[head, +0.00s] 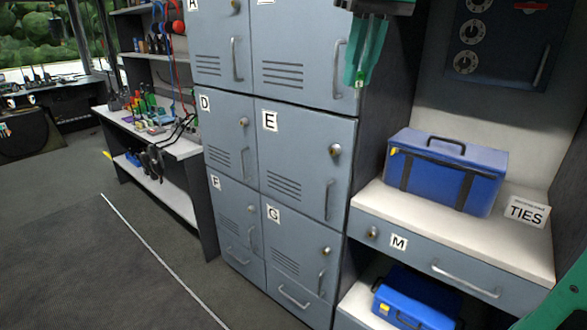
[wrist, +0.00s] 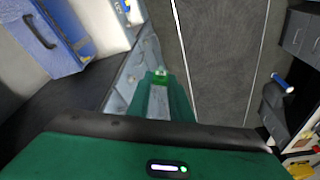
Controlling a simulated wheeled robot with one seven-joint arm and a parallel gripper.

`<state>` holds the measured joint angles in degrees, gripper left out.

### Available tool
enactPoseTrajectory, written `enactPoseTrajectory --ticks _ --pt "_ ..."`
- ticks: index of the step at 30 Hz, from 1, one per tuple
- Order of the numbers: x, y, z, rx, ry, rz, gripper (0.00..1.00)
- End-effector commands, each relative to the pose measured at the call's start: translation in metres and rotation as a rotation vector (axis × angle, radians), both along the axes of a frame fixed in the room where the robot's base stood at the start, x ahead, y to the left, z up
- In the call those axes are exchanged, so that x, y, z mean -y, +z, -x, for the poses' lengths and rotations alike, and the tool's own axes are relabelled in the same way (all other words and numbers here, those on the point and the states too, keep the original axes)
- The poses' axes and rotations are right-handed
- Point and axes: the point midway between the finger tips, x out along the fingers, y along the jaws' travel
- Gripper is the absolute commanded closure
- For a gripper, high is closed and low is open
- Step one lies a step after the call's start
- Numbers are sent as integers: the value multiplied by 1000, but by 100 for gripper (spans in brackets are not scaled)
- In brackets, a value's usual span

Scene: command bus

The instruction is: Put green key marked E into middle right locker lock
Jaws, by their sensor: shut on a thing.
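My gripper (head: 362,78) hangs at the top of the head view, with green fingers pointing down. It is above and slightly right of the E locker's lock (head: 334,150), apart from it. In the wrist view the fingers (wrist: 160,76) are shut on a small bright green thing, the green key (wrist: 158,70); its letter cannot be read. The middle right locker (head: 305,165) is grey-blue, carries a white E label, and its door is shut. Its round lock sits at the upper right of the door, above a vertical handle.
Lockers D (head: 229,135), F (head: 236,220) and G (head: 297,250) surround E. To the right are a blue case (head: 447,172) on a white shelf and drawer M (head: 430,268). A workbench (head: 165,145) with tools stands left. The floor (head: 80,250) before the lockers is clear.

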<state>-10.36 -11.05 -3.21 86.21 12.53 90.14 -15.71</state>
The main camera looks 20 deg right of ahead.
Motion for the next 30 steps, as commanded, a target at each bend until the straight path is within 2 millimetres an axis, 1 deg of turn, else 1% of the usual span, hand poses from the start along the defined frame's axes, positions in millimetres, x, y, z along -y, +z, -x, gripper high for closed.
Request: enactPoseTrajectory --ticks 6,11,30 --pt "-9 0 -1 0 14 0 97" --pt "-11 -2 -2 1 16 4 97" --pt "-19 -37 -31 10 -4 61 97"
